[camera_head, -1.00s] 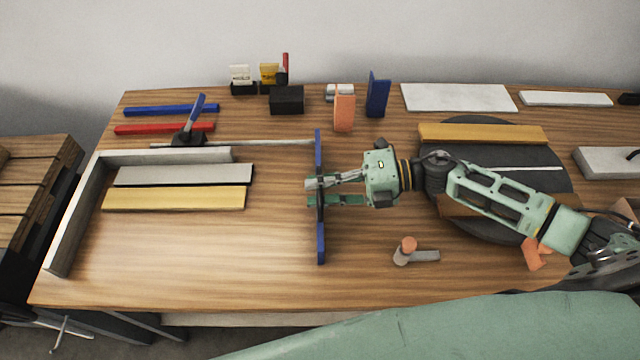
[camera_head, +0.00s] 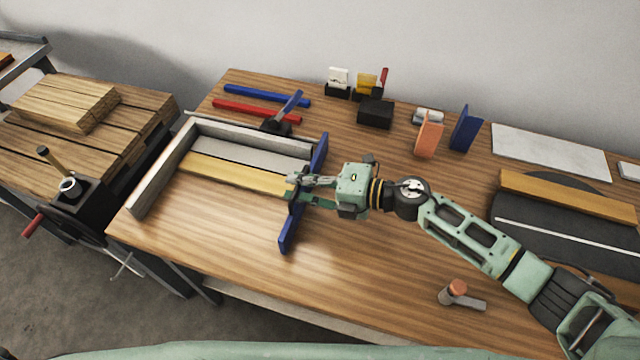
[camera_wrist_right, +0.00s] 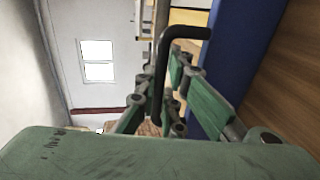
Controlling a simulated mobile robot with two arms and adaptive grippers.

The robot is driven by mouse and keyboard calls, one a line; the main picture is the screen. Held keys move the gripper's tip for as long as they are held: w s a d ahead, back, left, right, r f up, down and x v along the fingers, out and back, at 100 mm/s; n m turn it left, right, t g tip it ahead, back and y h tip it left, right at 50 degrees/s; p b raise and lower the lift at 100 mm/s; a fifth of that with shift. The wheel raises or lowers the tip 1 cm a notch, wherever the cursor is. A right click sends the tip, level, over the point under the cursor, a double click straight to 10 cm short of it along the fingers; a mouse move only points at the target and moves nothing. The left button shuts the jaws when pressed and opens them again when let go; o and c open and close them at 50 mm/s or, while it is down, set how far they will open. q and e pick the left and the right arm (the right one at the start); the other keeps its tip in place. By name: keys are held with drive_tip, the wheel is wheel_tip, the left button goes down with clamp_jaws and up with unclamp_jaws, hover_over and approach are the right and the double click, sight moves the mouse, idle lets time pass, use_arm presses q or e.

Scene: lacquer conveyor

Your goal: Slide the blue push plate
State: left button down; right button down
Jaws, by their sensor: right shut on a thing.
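The blue push plate (camera_head: 289,232) stands on edge on the wooden table, slightly aslant in the head view. Its face is at the right ends of a grey strip (camera_head: 245,152) and a yellow strip (camera_head: 233,173); I cannot tell whether it touches them. My right gripper (camera_head: 296,190) is at the plate's right side, shut on its black handle (camera_wrist_right: 181,32). The plate also shows as a blue band in the right wrist view (camera_wrist_right: 240,45). The fingers partly hide the handle. My left gripper is not in view.
A grey L-shaped fence (camera_head: 160,182) borders the strips at left and back. A black clamp with a blue lever (camera_head: 277,127) stands just behind the fence. The table in front of the strips is clear.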

drive_tip(key=shift+w+a, duration=0.1)
drive_tip(key=shift+a, duration=0.3)
drive_tip(key=c, duration=1.8)
unclamp_jaws()
drive_tip(key=shift+c, duration=0.2)
drive_tip(key=shift+d, duration=0.55)
drive_tip(key=v, duration=1.1)
drive_tip(key=shift+r, duration=0.15)
